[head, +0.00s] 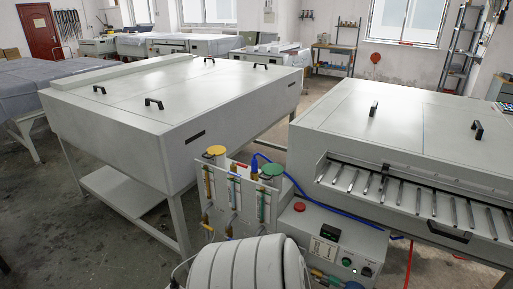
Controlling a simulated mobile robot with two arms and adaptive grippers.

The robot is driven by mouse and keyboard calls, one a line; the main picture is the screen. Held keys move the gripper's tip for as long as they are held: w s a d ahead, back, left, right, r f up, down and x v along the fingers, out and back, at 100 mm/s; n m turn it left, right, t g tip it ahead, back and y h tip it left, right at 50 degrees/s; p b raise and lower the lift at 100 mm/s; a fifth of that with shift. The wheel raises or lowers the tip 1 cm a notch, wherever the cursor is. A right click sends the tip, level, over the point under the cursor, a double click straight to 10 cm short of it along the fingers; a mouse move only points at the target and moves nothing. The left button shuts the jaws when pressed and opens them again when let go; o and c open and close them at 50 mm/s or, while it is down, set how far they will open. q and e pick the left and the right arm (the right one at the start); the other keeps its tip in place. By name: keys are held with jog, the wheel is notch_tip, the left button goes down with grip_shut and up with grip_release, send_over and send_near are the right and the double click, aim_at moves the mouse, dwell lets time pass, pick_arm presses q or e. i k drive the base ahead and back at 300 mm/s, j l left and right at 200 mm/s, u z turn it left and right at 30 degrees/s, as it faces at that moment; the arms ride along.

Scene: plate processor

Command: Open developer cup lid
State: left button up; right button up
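Two lidded cups stand at the processor's near end, in a pale panel unit with coloured tubes. One has a yellow lid (216,150) and the other a green lid (273,170). Both lids look seated on top. I cannot tell from the picture which one is the developer cup. A small blue piece (254,165) stands between them. Neither of my grippers is in view.
A grey control box (330,245) with a red button (299,207) and a small display is right of the cups. The plate processor (400,140) stands behind it, with a row of rollers. A large white cabinet (180,110) stands left. A blue hose (330,214) runs behind the box.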

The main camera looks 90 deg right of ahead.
aim_at(271, 169)
jog(key=z, duration=2.85)
